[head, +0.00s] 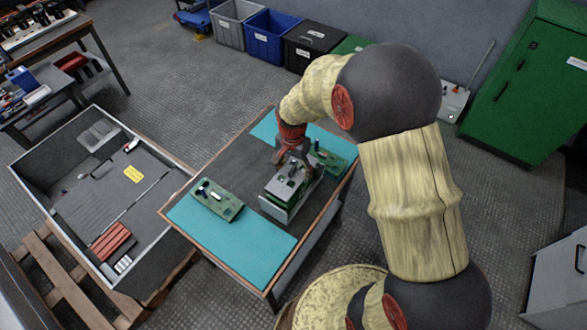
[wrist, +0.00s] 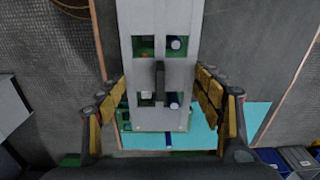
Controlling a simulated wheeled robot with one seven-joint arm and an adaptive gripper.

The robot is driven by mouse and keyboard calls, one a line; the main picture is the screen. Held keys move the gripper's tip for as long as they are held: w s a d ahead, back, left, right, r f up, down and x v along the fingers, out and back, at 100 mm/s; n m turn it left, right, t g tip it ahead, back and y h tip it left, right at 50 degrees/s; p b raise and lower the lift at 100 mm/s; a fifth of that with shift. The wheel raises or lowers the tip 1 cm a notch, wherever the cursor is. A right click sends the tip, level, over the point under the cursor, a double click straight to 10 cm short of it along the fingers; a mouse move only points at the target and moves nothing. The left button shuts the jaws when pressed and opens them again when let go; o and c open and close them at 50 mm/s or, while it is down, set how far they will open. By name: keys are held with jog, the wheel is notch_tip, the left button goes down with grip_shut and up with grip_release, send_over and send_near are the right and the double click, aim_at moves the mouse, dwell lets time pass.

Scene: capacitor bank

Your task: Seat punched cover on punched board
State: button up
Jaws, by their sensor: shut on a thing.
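The punched cover (wrist: 160,18) is a pale grey plate with square holes and a dark upright handle (wrist: 159,80) in its middle. My gripper (wrist: 160,92) has its fingers along both long sides of the cover and is shut on it; it also shows in the head view (head: 289,158). A green board shows through the holes and past the cover's lower end, with pale-topped cylinders visible in the right-hand holes. In the head view the cover and a green part below it (head: 284,193) stand over a pale base. I cannot tell whether cover and board touch.
A green board with parts (head: 216,201) lies on the left teal mat (head: 245,236), and another (head: 330,160) lies to the right of my gripper. A grey open crate (head: 85,205) stands left of the table. The mat's front is clear.

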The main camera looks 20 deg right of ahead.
jog(key=shift+f+b, duration=0.5)
jog(key=shift+f, duration=0.55)
dwell(0.7)
jog(key=o, duration=2)
jog(key=shift+o, duration=0.5)
jog(key=shift+r, duration=0.1)
jog(key=r, duration=1.1)
jog(key=shift+s+a+r, duration=0.2)
jog(key=shift+r, duration=0.2)
